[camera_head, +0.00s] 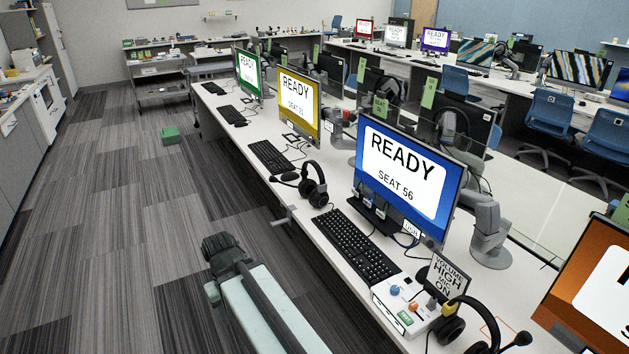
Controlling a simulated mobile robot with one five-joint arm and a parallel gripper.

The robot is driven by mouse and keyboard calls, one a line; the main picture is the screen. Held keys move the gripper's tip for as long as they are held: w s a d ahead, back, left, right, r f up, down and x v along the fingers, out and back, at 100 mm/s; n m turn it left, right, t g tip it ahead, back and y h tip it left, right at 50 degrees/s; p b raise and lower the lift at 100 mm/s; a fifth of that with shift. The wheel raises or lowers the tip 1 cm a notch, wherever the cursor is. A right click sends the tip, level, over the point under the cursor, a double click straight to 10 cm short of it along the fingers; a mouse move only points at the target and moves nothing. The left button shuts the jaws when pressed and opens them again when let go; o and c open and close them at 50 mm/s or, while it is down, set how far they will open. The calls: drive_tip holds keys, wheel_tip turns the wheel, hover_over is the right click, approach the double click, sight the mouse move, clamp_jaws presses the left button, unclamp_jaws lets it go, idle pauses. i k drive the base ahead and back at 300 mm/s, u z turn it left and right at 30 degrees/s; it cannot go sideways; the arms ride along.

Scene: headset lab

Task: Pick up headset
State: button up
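A black headset (316,194) stands on the white desk between the yellow and blue monitors, its microphone boom reaching left. A second headset (449,328) with a yellow part on its band lies at the bottom right, partly cut off by the frame edge. More headsets hang farther back along the desk row, such as one (391,90) behind the blue monitor. My gripper (222,250) is dark, at the end of my pale arm, over the carpet left of the desk and apart from both near headsets. Its fingers are not clear enough to tell open from shut.
The desk (312,224) carries a black keyboard (355,246), a blue SEAT 56 monitor (408,172), a yellow SEAT 21 monitor (299,105) and a control box (405,305). The carpeted aisle at left is otherwise clear.

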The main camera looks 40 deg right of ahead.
sight(317, 195)
drive_tip(key=z, duration=0.25)
drive_tip(key=i, duration=1.65)
drive_tip(key=u, duration=0.4)
drive_tip(key=i, duration=0.65)
drive_tip(key=z, duration=0.35)
